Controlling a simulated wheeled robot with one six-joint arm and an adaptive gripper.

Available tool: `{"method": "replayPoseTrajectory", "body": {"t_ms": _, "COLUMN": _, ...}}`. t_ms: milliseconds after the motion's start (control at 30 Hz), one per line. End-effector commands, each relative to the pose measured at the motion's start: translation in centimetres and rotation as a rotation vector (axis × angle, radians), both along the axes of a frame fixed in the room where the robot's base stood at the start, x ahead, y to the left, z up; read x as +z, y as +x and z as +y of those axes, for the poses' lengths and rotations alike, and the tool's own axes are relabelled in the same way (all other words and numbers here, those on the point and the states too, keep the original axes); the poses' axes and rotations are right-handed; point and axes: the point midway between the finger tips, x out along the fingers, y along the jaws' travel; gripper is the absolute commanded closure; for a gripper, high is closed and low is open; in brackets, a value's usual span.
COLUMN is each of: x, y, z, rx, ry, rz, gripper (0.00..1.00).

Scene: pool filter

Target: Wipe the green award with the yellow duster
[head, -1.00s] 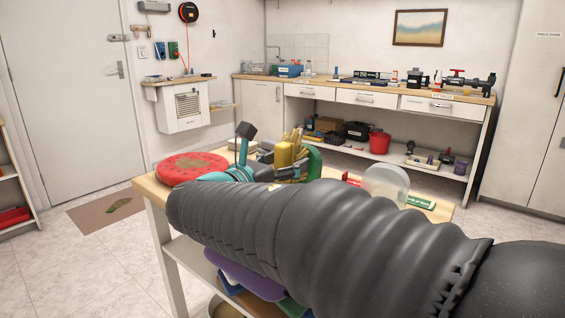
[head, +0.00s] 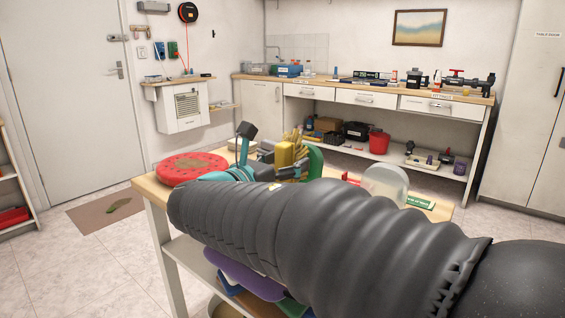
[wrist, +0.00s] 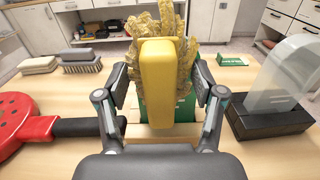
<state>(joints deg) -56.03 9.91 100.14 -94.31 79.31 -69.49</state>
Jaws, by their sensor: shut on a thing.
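My gripper (wrist: 162,95) is shut on the yellow duster (wrist: 160,75), gripping its smooth yellow block, with shaggy yellow strands fanning out beyond it. The duster also shows in the head view (head: 285,154). The green award (wrist: 186,110) is right behind the duster in the wrist view and mostly hidden by it. In the head view the award (head: 315,163) is a rounded green upright just right of the duster. The duster is against or very close to the award; I cannot tell whether they touch.
A clear award (wrist: 275,78) on a black base stands to the right. A red spotted round pad (head: 192,168) with a black handle lies left. Brushes (wrist: 80,63) and a small green card (wrist: 232,60) lie farther back. Bare tabletop shows between them.

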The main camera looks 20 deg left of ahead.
Motion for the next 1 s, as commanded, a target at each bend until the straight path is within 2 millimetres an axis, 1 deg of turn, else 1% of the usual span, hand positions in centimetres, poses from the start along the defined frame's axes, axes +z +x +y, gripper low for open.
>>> {"method": "replayPoseTrajectory", "body": {"t_ms": 100, "x": 0.0, "y": -0.1, "z": -0.4, "rx": -0.001, "ry": 0.0, "rz": 0.0, "gripper": 0.6}}
{"method": "replayPoseTrajectory", "body": {"t_ms": 433, "x": 0.0, "y": -0.2, "z": -0.4, "rx": -0.001, "ry": 0.0, "rz": 0.0, "gripper": 0.6}}
{"method": "replayPoseTrajectory", "body": {"t_ms": 800, "x": 0.0, "y": -1.7, "z": 0.3, "rx": 0.001, "ry": -0.001, "rz": -0.001, "gripper": 0.6}}
{"method": "replayPoseTrajectory", "body": {"t_ms": 1000, "x": 0.0, "y": -1.8, "z": 0.3, "rx": 0.0, "ry": 0.0, "rz": -0.001, "gripper": 0.6}}
